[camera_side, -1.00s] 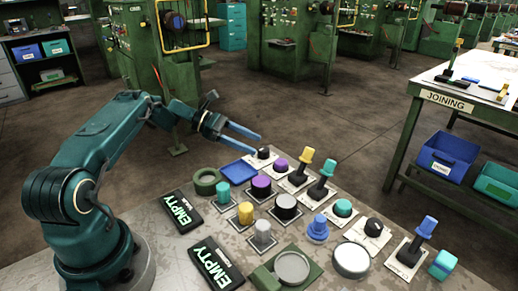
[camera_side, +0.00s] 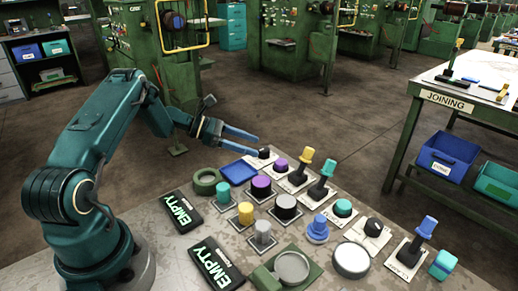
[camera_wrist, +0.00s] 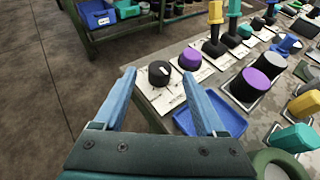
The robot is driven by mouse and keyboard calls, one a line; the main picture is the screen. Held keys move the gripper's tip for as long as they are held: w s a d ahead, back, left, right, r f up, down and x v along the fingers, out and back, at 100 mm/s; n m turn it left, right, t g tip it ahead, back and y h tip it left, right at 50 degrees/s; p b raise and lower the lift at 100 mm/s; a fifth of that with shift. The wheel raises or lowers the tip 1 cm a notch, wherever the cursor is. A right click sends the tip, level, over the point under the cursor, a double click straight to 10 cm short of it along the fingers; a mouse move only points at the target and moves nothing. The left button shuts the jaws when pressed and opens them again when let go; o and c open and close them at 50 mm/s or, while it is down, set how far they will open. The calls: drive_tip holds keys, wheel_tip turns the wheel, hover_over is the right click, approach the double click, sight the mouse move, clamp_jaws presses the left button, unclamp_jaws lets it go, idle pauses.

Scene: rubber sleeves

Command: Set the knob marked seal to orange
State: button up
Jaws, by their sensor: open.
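A black round knob (camera_side: 264,153) stands on a small white plate at the far edge of the bench. It also shows in the wrist view (camera_wrist: 160,73), between and beyond my fingertips, with a pale mark on its side. The plate's lettering and any orange mark are too small to read, so I cannot tell which knob is marked seal. A purple-topped knob (camera_wrist: 190,57) stands beside it on its own plate. Another black knob (camera_side: 373,227) is at the right on a white plate. My gripper (camera_side: 257,144) is open and empty near the first black knob, apparently above the bench.
A blue tray (camera_wrist: 212,112) lies beside the black knob, close to my right finger. Levers with yellow (camera_side: 307,155) and teal (camera_side: 329,166) handles stand to the right. Several cylinders and dials crowd the bench. Two EMPTY boards (camera_side: 181,211) lie nearer my base.

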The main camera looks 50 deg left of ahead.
sight(263, 149)
drive_tip(key=shift+x, duration=2.25)
clamp_jaws()
